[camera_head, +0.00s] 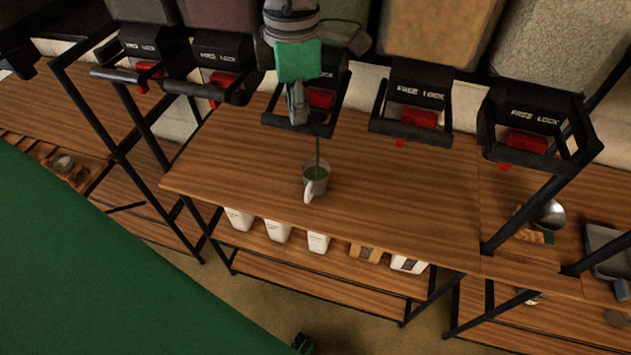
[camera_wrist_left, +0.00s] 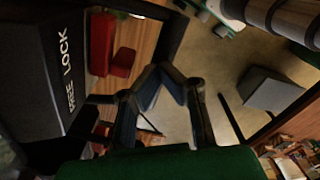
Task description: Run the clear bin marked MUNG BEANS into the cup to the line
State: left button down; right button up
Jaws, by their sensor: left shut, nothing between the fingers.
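A small cup (camera_head: 322,186) with a pale handle stands on the wooden shelf top, with green contents inside. A thin green stream (camera_head: 317,149) runs down into it from the middle dispenser. That dispenser's clear bin (camera_head: 346,9) is mostly hidden behind my left arm, and I cannot read a MUNG BEANS label. Its black frame (camera_head: 328,129) and red lever (camera_head: 321,98) show beside my left gripper (camera_head: 297,117). My left gripper is shut and empty, in front of the dispenser. The wrist view shows its fingertips (camera_wrist_left: 161,72) together near a red lever (camera_wrist_left: 104,45). My right gripper is not in view.
Other dispensers marked FREE LOCK flank it, including one on the right (camera_head: 412,112). Several white containers (camera_head: 278,231) stand on the lower shelf. A metal scoop (camera_head: 550,214) lies at the right. The wooden top (camera_head: 400,205) right of the cup is clear.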

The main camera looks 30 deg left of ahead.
pick_arm(q)
jog(key=shift+a, duration=0.15)
jog(key=shift+r, duration=0.2)
jog(key=r, duration=0.7)
jog(key=shift+s, duration=0.25)
jog(key=shift+w, duration=0.1)
jog(key=shift+r, duration=0.3)
notch_tip(320, 180, up, 4)
jog(key=shift+r, duration=0.15)
